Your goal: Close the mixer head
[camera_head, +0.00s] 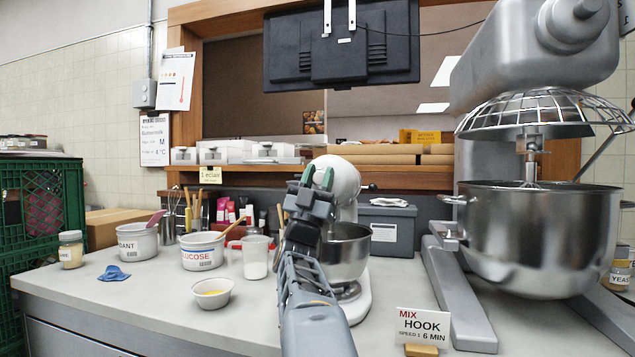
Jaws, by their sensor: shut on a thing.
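The small white stand mixer stands on the counter in the middle of the view. Its rounded white head (343,176) is above the steel bowl (346,252), with a gap between them; the head looks tilted up, but my arm hides part of it. My gripper (318,178), with green fingertips, is at the left front side of the head and shut on it. My wrist and forearm cover the left side of the bowl and part of the mixer base (356,305).
A large steel mixer (540,230) fills the right side. A sign (422,327) stands in front of it. A small bowl (211,293), a measuring jug (255,258) and labelled tubs (202,252) stand left of my arm. A grey bin (388,228) is behind.

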